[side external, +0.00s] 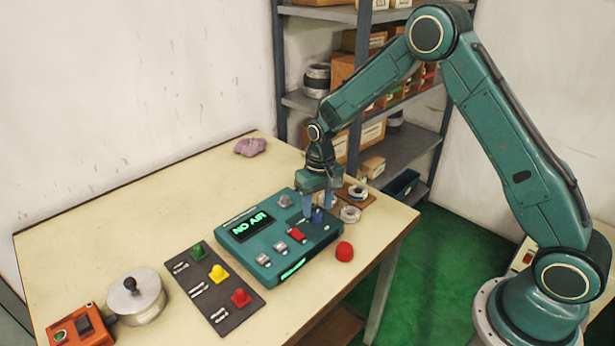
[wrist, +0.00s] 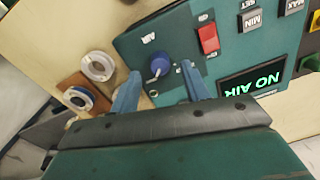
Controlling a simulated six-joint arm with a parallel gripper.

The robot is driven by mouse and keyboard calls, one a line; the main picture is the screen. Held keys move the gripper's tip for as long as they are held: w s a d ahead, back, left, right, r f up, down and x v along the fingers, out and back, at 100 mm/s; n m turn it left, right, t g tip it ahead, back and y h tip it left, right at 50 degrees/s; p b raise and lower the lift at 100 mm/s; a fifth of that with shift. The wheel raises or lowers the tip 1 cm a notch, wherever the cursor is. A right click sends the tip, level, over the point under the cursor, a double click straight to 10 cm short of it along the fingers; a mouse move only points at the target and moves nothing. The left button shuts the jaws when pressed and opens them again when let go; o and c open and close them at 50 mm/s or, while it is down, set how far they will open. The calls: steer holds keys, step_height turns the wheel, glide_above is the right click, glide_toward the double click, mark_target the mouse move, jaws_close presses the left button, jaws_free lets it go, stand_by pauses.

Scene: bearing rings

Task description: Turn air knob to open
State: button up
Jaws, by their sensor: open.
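The air knob (wrist: 160,66) is a blue knob beside the printed word AIR on the teal control box (side external: 268,270). In the side view the blue knob (side external: 317,216) shows at the box's right end, just under my gripper (side external: 318,208). In the wrist view my gripper (wrist: 158,85) is open, with one blue finger on each side of the knob's near side. I cannot tell whether the fingers touch the knob. The display (side external: 250,226) reads NO AIR in green.
A red rocker switch (wrist: 208,39) sits beside the knob. White bearing rings (wrist: 97,66) and a brown block with a ring (wrist: 80,98) lie close to the box. A dark panel with colored buttons (side external: 216,286) lies left.

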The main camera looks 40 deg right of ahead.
mark_target(319, 213)
step_height(319, 213, up, 12)
steer(key=shift+d+f, duration=0.2)
stand_by(0.5)
steer(key=s+a+r+n+t, duration=0.1)
steer(key=s+r+t, duration=0.2)
steer(key=s+r, duration=1)
steer(key=s+r+n+t, duration=0.1)
steer(key=s+t, duration=0.1)
steer(key=s, duration=1.5)
steer(key=shift+s+a+r+t, duration=0.15)
steer(key=shift+s+r+t, duration=0.15)
steer(key=shift+s+r, duration=0.1)
